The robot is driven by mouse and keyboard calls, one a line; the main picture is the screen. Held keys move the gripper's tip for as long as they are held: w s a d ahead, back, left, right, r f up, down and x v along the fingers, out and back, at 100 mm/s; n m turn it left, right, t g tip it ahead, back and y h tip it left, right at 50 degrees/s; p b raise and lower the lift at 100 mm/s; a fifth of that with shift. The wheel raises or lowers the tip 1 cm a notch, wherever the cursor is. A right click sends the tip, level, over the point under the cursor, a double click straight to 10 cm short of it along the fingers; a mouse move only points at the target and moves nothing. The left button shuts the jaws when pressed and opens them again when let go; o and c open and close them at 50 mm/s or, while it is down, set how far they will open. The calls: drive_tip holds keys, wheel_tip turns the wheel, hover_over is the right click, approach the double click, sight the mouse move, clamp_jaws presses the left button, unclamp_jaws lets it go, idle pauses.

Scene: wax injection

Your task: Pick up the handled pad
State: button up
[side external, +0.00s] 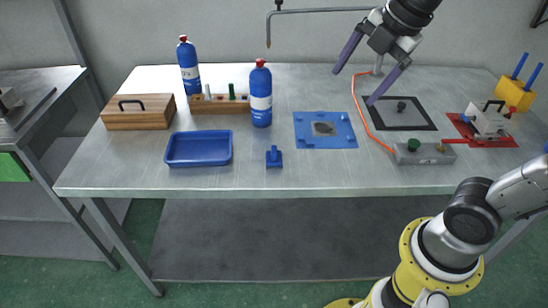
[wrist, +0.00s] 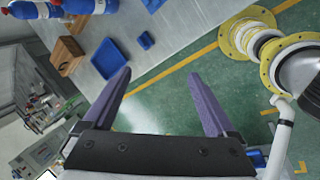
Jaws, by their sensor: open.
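A small blue pad with an upright handle (side external: 274,158), which I take to be the handled pad, stands on the steel table in front of the blue mat. It also shows in the wrist view (wrist: 146,40), small and beyond the fingertips. My gripper (side external: 353,88) is high over the right half of the table, behind and to the right of the pad. Its two purple fingers are spread wide with nothing between them, as the wrist view also shows (wrist: 154,75). The gripper is well apart from the pad.
A blue tray (side external: 198,162) stands left of the pad, with a blue bottle (side external: 260,97) behind. A blue mat (side external: 340,139), grey control box (side external: 425,156) and orange cable (side external: 361,112) lie to the right. A wooden box (side external: 136,117) is far left. The front table strip is clear.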

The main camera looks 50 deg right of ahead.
drive_tip(key=w+f+n+g, duration=0.2)
drive_tip(key=w+n, duration=0.5)
drive_tip(key=w, duration=0.3)
drive_tip(key=n+g, duration=0.2)
hover_over(274, 149)
drive_tip(key=d, duration=0.1)
wheel_tip(274, 149, down, 9)
drive_tip(key=shift+g, duration=0.3)
wheel_tip(274, 149, down, 11)
drive_tip(key=shift+a+r, duration=0.15)
drive_tip(key=shift+a+f, duration=0.2)
drive_tip(key=shift+f, duration=1.35)
drive_tip(key=shift+a+f, duration=0.2)
drive_tip(key=shift+f, duration=1.35)
drive_tip(key=shift+r, duration=0.1)
drive_tip(key=c, duration=1.4)
drive_tip(key=shift+c, duration=0.2)
